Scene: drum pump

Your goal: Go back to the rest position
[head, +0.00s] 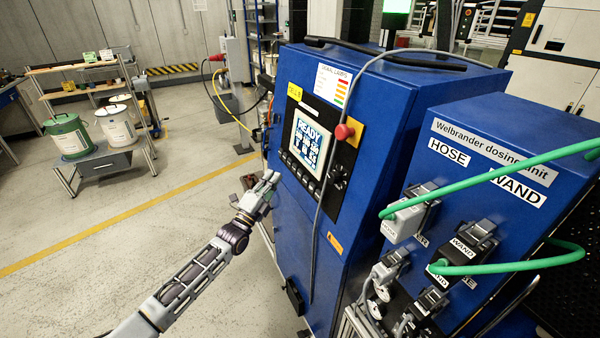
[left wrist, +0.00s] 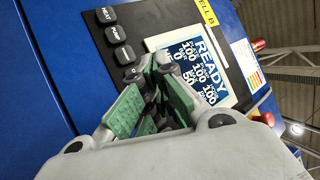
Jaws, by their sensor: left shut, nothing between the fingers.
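My left gripper (head: 271,180) is shut and empty. It is beside the lower left edge of the control panel (head: 345,172) on the blue cabinet (head: 385,100). In the left wrist view the closed green-padded fingers (left wrist: 158,75) overlap the panel near its black buttons (left wrist: 115,33) and the lit screen (head: 309,142), which reads READY. I cannot tell whether the fingertips touch the panel. My right gripper is not in view.
A red knob (head: 344,132) juts from the panel. A grey cable hangs down the cabinet front. Green hoses (head: 500,175) run to connectors on the dosing unit (head: 515,120) at right. A cart (head: 108,160) with buckets stands at left. The floor between is clear.

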